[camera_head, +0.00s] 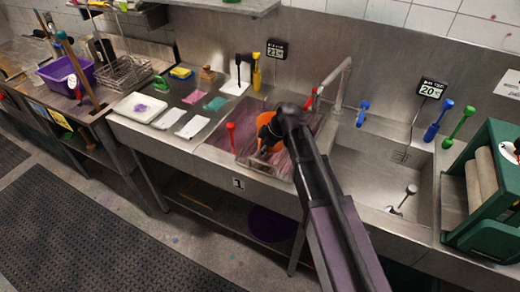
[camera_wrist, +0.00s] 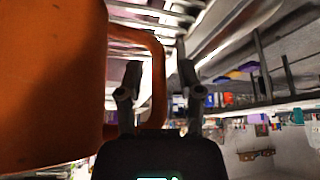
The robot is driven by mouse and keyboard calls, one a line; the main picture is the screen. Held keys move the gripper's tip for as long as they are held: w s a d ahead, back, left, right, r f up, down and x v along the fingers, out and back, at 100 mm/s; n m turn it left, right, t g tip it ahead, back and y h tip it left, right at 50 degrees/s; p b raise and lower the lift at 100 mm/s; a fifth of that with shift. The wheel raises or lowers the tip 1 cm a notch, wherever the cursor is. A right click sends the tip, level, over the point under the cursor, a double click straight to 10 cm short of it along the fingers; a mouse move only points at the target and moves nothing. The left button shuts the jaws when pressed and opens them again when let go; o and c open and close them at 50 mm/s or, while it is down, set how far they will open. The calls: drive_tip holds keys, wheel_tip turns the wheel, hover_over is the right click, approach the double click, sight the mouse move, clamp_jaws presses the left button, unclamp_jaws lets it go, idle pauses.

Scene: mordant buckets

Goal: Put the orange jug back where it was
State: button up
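The orange jug (camera_head: 271,146) is at the left sink basin, partly hidden by my gripper and arm. Whether it rests on the rack there or is held above it, I cannot tell. In the wrist view the jug's body (camera_wrist: 45,80) fills the left side, close to the camera, and its handle (camera_wrist: 159,85) loops out to the right. My gripper (camera_wrist: 158,75) has its two fingers apart, with the upright part of the handle showing between them. A gap shows on both sides of the handle. In the head view my gripper (camera_head: 266,132) is against the jug.
The left basin holds pinkish liquid and a rack; a red-handled tool (camera_head: 230,127) stands at its left. The right basin (camera_head: 365,170) is mostly bare. A tap (camera_head: 340,80) rises behind. Coloured cloths (camera_head: 194,97) lie on the left counter. A green rack (camera_head: 490,190) stands right.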

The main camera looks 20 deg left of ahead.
drive_tip(key=shift+r, duration=0.1)
idle(0.3)
drive_tip(key=p+v, duration=1.1)
drive_tip(key=v, duration=0.1)
idle(0.5)
idle(0.8)
drive_tip(key=s+d+f+m+h, duration=0.1)
drive_tip(key=s+d+m+h, duration=0.1)
drive_tip(key=d+m, duration=0.8)
drive_tip(key=s+d+f+m+t+h, duration=0.1)
drive_tip(key=s+d+m+h, duration=0.2)
drive_tip(key=d+m, duration=0.7)
drive_tip(key=s+d, duration=0.2)
drive_tip(key=d, duration=1.5)
drive_tip(key=shift+s+d+m, duration=0.15)
drive_tip(key=shift+d+m, duration=0.15)
drive_tip(key=shift+m, duration=0.1)
